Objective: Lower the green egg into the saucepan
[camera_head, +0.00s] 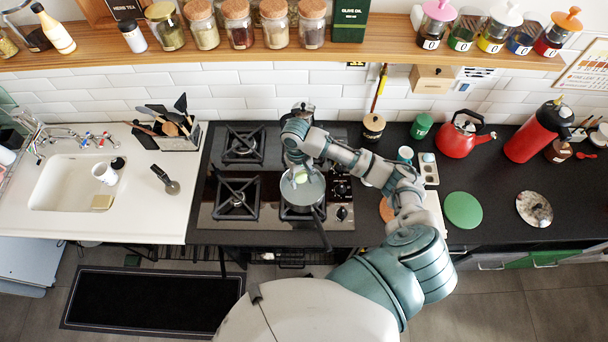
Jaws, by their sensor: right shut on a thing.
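The saucepan (314,194) stands on the front right burner of the gas hob, its dark handle pointing toward me. My right gripper (298,172) reaches down over the pan from behind. It is shut on the pale green egg (300,178), which shows small between the fingers above or inside the pan. The gripper partly hides the egg and the pan's far side. I cannot tell whether the egg touches the pan's bottom. My left gripper is not in view.
The hob (270,190) has other free burners to the left. An egg holder (429,170), a green disc (463,210) and a red kettle (462,137) are on the dark counter at right. A utensil holder (180,137) stands left. A shelf (380,52) with jars runs above.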

